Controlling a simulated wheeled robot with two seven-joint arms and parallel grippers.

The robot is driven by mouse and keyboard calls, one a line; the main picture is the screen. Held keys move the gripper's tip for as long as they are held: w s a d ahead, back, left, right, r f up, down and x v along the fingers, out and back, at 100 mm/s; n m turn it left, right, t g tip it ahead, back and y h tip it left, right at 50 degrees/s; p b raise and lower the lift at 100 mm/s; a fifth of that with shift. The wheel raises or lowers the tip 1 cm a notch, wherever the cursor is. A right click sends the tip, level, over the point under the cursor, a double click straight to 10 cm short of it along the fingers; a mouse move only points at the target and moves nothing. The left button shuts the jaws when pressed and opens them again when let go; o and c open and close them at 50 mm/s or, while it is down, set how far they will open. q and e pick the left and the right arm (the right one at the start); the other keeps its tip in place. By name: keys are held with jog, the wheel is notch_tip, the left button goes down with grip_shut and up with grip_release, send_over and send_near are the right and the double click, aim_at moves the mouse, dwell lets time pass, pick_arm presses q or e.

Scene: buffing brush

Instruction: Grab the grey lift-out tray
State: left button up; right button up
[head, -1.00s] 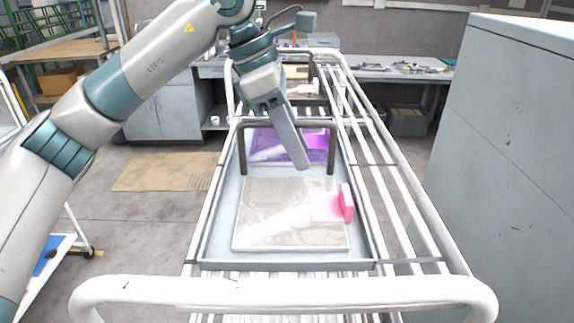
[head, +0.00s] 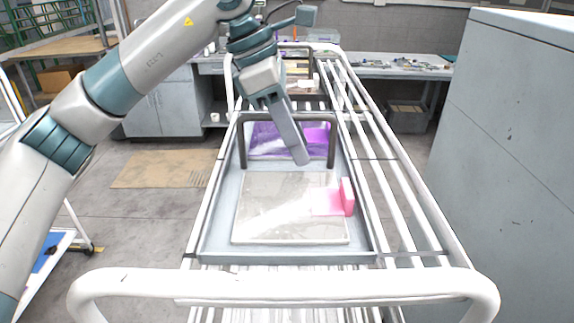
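The grey lift-out tray (head: 218,225) sits on a white tubular rack in the middle of the head view. A dark arched handle (head: 285,117) spans it upright from side to side. The tray holds a pale shiny square sheet (head: 280,205), a pink block (head: 347,196) at the sheet's right edge, and a purple piece (head: 270,138) behind the handle. My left gripper (head: 302,160) points down over the tray, at the handle's right half, and hides part of the handle. I cannot tell whether it touches the handle or how far apart its fingers are. My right gripper is not in view.
The white rack's rail (head: 290,287) crosses the near side, and its bars (head: 395,190) run along the right. A tall grey cabinet (head: 510,170) stands close on the right. Another handled tray (head: 300,85) is farther back. A workbench (head: 400,68) lines the back.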

pick_arm(q)
jog(key=shift+f, duration=0.1)
dwell(0.5)
grip_shut()
dwell(1.2)
